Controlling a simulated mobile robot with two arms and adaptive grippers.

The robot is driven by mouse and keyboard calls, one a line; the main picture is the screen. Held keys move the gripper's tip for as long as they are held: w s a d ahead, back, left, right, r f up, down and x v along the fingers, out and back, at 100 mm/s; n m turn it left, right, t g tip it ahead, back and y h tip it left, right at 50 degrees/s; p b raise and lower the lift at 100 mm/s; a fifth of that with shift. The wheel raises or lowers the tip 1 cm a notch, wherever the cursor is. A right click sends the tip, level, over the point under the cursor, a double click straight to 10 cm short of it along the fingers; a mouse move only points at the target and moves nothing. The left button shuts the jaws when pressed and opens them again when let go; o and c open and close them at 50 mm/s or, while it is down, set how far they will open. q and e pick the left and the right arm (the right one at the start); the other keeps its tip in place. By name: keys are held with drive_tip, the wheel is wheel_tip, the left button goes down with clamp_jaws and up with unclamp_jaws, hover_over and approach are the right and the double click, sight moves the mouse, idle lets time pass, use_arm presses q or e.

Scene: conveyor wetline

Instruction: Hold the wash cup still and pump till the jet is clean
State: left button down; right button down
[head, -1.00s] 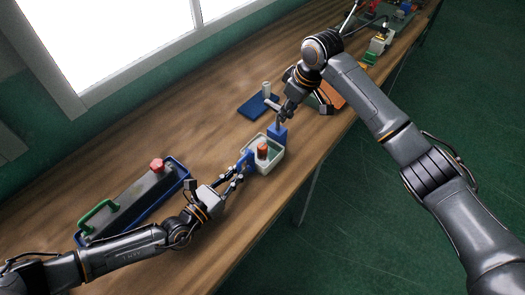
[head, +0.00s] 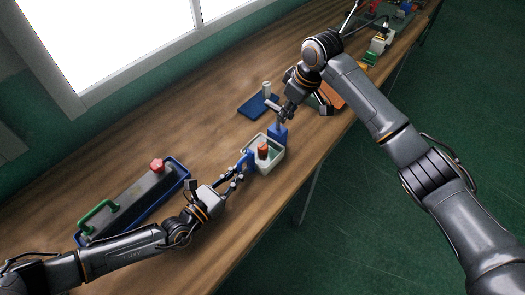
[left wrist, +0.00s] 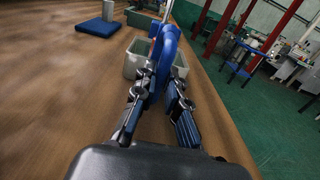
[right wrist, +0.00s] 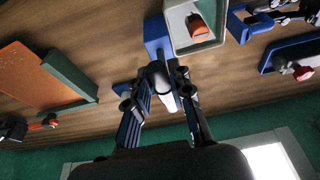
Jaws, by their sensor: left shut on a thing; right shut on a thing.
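The wash cup (head: 277,166) is a pale, square-rimmed tub with a blue handle (head: 246,161) on its left side and a blue block (head: 278,134) on its far side. An orange-red piece (head: 263,150) stands inside the cup. My left gripper (head: 239,174) is shut on the blue handle, which also shows between its fingers in the left wrist view (left wrist: 166,48). My right gripper (head: 279,113) is above the blue block. In the right wrist view it is shut on a pale cylindrical pump knob (right wrist: 166,97). I cannot see any jet.
A long grey box in a blue tray (head: 184,178), with a green handle and red knob, lies left of the cup. A blue pad (head: 251,109) with a pale post is behind. An orange board (head: 332,95) lies beyond. The table's front edge is close to the cup.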

drive_tip(key=shift+w+r, duration=0.1)
drive_tip(key=shift+r, duration=0.8)
drive_tip(key=shift+d+f, duration=0.1)
drive_tip(key=shift+f, duration=2)
drive_tip(key=c, duration=1.2)
unclamp_jaws()
drive_tip(key=shift+r, duration=0.15)
drive_tip(key=shift+r, duration=3.45)
wheel_tip(320, 180, up, 7)
